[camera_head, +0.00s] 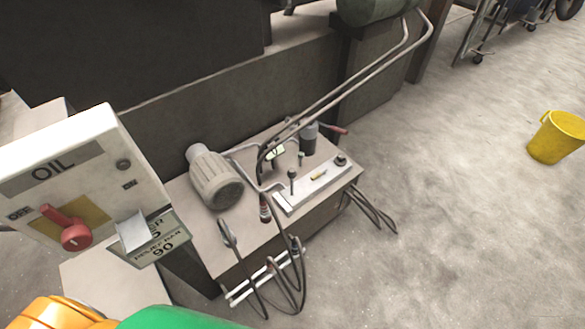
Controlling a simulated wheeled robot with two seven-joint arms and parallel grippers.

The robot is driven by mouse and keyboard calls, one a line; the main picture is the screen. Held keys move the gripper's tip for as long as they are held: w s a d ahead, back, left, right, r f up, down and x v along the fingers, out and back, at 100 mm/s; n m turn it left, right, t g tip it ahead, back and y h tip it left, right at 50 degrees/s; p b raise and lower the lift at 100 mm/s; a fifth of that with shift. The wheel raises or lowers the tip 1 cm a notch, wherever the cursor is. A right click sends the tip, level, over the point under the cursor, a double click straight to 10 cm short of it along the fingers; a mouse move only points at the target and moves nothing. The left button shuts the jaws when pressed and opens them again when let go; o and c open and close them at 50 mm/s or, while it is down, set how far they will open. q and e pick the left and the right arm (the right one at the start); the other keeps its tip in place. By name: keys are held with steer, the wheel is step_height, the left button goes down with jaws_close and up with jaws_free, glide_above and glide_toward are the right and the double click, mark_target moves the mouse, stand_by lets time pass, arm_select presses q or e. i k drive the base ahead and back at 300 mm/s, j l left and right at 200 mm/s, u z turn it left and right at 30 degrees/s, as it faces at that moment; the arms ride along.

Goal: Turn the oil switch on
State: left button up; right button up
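The oil switch is a red handle (72,232) on a white box (120,150) at the left, in the head view. The box has a grey label (52,172) reading OIL. The handle sits over a yellow plate (92,212), and its narrow end points up and left toward the OFF mark (18,213). A small round knob (123,164) is at the box's upper right, with a small dark label below it. A clear or metal tab (132,232) sticks out at the box's lower right. Neither gripper is in view.
Orange (60,313) and green (180,318) rounded shapes show at the bottom left; I cannot tell what they are. A machine bench (215,250) with a motor (214,180), levers and hoses stands behind. A yellow bucket (556,137) stands right; the floor between is clear.

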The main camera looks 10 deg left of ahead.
mark_target(76, 236)
steer(key=u, duration=0.45)
steer(key=k+j+u, duration=0.1)
steer(key=u, duration=0.3)
steer(key=j+u, duration=0.15)
steer(key=u, duration=0.3)
steer(key=j+u, duration=0.1)
steer(key=u, duration=0.35)
